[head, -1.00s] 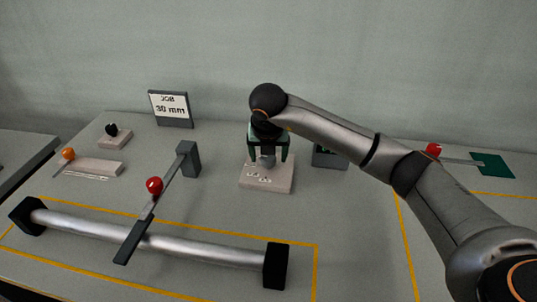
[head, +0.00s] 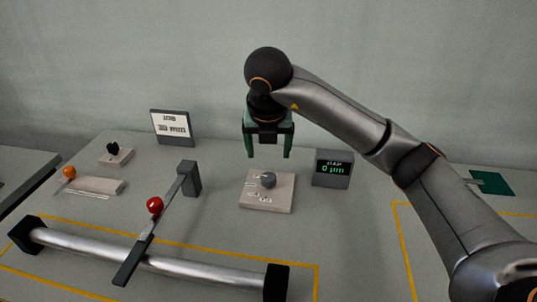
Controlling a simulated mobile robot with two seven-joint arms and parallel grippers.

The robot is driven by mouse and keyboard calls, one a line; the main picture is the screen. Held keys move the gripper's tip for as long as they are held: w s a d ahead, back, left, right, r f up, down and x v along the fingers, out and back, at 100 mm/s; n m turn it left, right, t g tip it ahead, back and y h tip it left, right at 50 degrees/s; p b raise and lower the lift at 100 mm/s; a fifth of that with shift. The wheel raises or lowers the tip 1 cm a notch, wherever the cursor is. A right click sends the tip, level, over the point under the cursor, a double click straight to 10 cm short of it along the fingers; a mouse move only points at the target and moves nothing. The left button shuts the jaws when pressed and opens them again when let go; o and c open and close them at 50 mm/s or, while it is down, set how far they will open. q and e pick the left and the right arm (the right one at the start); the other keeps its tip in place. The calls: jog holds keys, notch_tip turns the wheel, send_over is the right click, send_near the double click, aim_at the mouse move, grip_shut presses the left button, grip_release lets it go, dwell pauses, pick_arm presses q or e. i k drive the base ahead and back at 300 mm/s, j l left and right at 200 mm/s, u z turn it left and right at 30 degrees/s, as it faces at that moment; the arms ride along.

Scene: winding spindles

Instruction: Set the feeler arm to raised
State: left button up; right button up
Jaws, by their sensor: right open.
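The feeler arm (head: 171,200) is a thin grey bar with a red ball (head: 155,205) on it. It runs from a grey post (head: 191,178) down and forward to a dark flat end (head: 133,262). It crosses over the silver roller (head: 205,270); whether it touches the roller I cannot tell. My left gripper is not in view.
A grey display (head: 333,169) reading 0 µm stands right of the knob block. A sign (head: 172,127) stands at the back. An orange-ball lever (head: 69,173) and a small black-knob block (head: 115,154) are at left. A green pad (head: 492,183) lies at right, behind my right arm.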

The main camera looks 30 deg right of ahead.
aim_at(156, 206)
jog(key=k+j, duration=0.3)
jog(key=k, duration=0.15)
jog(key=k+j, duration=0.35)
jog(key=k, duration=0.1)
